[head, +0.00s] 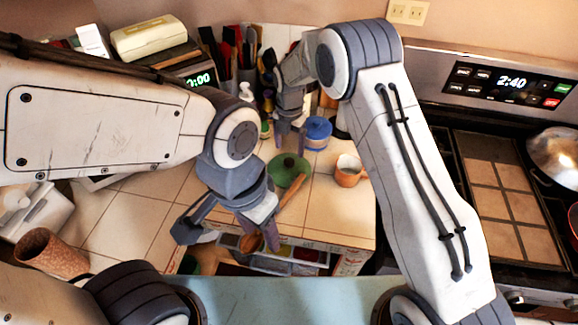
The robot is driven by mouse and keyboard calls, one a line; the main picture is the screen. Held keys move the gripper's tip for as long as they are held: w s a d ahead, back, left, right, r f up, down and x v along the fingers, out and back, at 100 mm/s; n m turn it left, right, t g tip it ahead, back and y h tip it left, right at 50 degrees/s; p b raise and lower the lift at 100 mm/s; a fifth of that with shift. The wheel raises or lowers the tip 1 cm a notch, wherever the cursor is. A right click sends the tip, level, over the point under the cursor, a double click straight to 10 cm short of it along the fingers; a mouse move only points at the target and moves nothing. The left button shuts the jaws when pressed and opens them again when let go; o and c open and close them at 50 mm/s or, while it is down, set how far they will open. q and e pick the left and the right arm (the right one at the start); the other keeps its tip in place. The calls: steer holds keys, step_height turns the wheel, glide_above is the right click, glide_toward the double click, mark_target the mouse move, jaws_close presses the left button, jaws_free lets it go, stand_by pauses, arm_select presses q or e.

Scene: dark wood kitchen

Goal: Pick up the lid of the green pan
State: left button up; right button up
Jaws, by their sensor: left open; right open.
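The green pan's round green lid (287,166), with a small dark knob, lies on the tiled counter near the picture's middle. A wooden handle (293,205) runs down from it toward the counter's front edge. My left gripper (229,234) is open, left of and below the lid, with its fingers spread over the counter's front edge. My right gripper (290,140) is open and points down just behind the lid. Whether it touches anything is unclear.
A blue jar (317,132) and an orange cup (349,171) stand right of the lid. Utensils (232,50) and small bottles crowd the back. An open drawer (290,262) sits below the front edge. The stove (505,205) is right. Bare tiles (135,215) lie left.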

mark_target(289, 161)
steer(key=shift+f, duration=0.65)
steer(key=shift+f+p, duration=0.35)
steer(key=shift+p, duration=0.2)
step_height(289, 161, down, 3)
steer(key=shift+s+f+p, duration=0.1)
steer(key=shift+f+p, duration=0.1)
steer(key=shift+p, duration=0.8)
steer(key=shift+f, duration=0.55)
steer(key=shift+a, duration=0.1)
jaws_close()
